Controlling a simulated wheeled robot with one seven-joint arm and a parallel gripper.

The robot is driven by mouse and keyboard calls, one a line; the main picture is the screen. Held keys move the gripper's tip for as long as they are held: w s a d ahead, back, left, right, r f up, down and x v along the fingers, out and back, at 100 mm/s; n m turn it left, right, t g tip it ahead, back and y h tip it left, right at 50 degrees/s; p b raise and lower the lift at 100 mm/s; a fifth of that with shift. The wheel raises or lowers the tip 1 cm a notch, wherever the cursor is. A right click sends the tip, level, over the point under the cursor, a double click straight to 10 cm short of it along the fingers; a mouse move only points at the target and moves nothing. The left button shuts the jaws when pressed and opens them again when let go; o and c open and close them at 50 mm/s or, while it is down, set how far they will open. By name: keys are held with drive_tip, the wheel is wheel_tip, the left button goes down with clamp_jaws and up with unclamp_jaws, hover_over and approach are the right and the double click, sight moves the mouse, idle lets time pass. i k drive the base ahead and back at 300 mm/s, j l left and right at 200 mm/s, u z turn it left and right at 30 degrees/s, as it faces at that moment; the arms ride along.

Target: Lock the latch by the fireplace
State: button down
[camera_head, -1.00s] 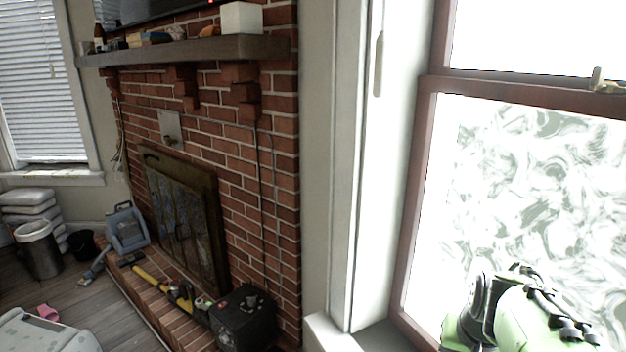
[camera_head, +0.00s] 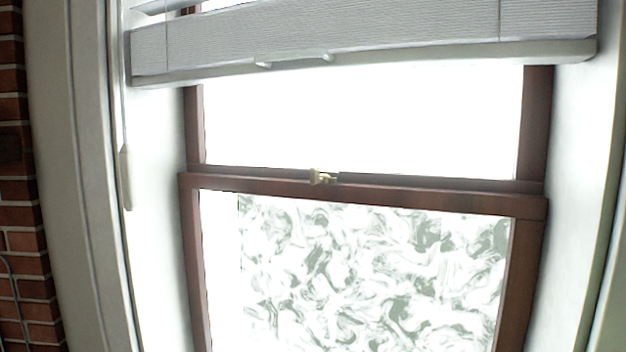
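The latch (camera_head: 322,177) is a small pale brass piece at the middle of the window's meeting rail. It sits on top of the lower sash's brown top rail (camera_head: 400,193). At this size I cannot tell whether it is locked. The lower sash seems to be down, with swirled patterned glass (camera_head: 370,275). The fireplace itself is out of view; only a strip of its red brick wall (camera_head: 22,230) shows at the left edge. My gripper is not in view.
A raised grey blind (camera_head: 320,35) hangs across the top of the window. A pale blind wand (camera_head: 126,175) hangs at the left. White window casing (camera_head: 75,180) stands on the left side. Nothing shows in front of the latch.

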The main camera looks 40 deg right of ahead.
sight(315, 179)
drive_tip(key=z, duration=1.3)
